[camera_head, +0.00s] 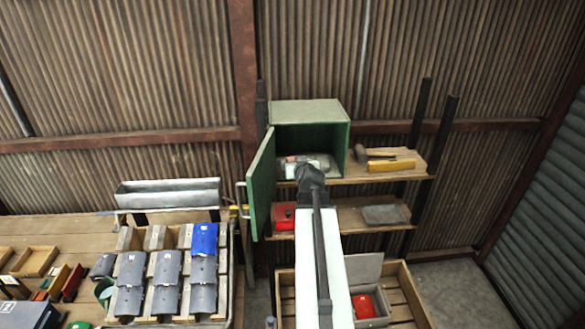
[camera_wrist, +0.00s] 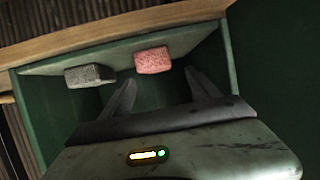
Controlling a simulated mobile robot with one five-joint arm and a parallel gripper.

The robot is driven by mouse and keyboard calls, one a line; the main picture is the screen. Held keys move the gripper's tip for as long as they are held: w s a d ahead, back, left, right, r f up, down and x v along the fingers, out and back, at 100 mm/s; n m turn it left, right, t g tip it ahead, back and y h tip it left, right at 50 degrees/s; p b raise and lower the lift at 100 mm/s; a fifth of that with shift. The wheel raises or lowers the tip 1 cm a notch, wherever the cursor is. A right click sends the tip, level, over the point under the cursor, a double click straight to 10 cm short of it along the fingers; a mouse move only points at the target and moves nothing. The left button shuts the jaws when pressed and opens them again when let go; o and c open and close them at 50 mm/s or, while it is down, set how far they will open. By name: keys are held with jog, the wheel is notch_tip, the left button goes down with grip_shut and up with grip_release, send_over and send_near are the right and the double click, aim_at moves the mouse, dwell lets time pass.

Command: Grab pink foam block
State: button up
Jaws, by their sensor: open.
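The pink foam block (camera_wrist: 153,60) lies inside the green cabinet, on its pale floor in the wrist view. A grey block (camera_wrist: 90,75) lies to its left with a gap between them. My gripper (camera_wrist: 158,85) is open, its two dark fingers pointing toward the pink block, one on each side in the picture. Nothing is between the fingers that I can make out. In the head view the green cabinet (camera_head: 338,140) stands open on the upper shelf, and my arm covers part of its opening.
The cabinet door (camera_head: 262,187) hangs open at the left of my arm. A hammer (camera_head: 372,154) and a yellow block (camera_head: 391,165) lie on the shelf to the right. A red box (camera_head: 283,217) and a grey slab (camera_head: 384,214) are on the lower shelf. Cabinet walls are close around my gripper.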

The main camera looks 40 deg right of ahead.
aim_at(294, 160)
jog(key=x, duration=0.3)
jog(key=shift+b, duration=0.4)
jog(key=b+x, duration=0.2)
jog(key=x, duration=0.3)
jog(key=shift+s+d, duration=0.1)
jog(key=shift+d, duration=0.05)
jog(key=shift+s+r, duration=0.1)
jog(key=c, duration=1.4)
